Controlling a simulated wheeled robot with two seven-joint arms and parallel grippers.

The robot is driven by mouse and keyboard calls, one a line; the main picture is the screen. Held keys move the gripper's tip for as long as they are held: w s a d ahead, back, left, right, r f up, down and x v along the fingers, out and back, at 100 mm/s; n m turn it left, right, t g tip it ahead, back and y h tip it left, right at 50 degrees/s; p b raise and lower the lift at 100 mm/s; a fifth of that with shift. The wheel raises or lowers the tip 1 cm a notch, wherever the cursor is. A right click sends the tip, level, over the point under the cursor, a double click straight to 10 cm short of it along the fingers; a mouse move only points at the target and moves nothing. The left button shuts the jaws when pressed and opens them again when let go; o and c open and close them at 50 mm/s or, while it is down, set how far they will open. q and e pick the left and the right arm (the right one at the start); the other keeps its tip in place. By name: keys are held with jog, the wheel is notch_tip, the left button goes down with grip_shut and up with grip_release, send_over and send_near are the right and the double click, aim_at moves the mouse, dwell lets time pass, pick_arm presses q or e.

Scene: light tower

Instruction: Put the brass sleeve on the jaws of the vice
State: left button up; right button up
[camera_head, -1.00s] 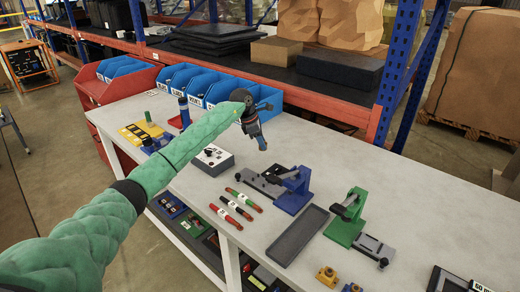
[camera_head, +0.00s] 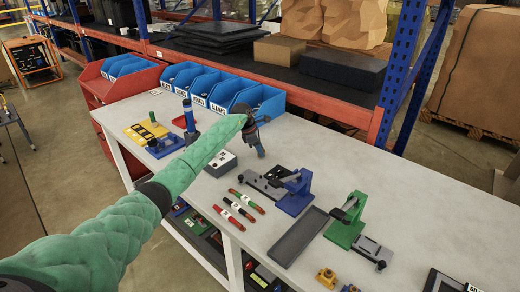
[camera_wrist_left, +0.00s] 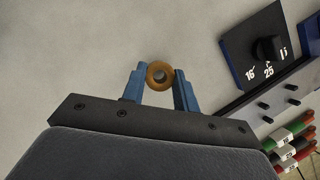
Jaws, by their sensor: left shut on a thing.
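My left gripper (camera_head: 261,153) is above the table, behind the blue bench tool. In the left wrist view its blue fingers (camera_wrist_left: 159,80) are shut on the brass sleeve (camera_wrist_left: 158,67), a small ring with its hole facing the camera. The sleeve is too small to make out in the head view. Two tools with grey beds stand on the table: a blue one (camera_head: 296,196) and a green one (camera_head: 345,228). I cannot tell for sure which is the vice, and no jaws show clearly. My right gripper is not in view.
A dial box (camera_head: 217,163), several marker-like sticks (camera_head: 239,208) and a dark tray (camera_head: 299,237) are on the table (camera_head: 420,215). Blue bins (camera_head: 222,92) line the back edge. A yellow-and-blue fixture (camera_head: 150,133) stands at left. The table's back right is clear.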

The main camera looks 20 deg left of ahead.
pick_arm(q)
jog(key=shift+f, duration=0.3)
jog(key=shift+f, duration=0.1)
dwell(0.3)
jog(key=o, duration=1)
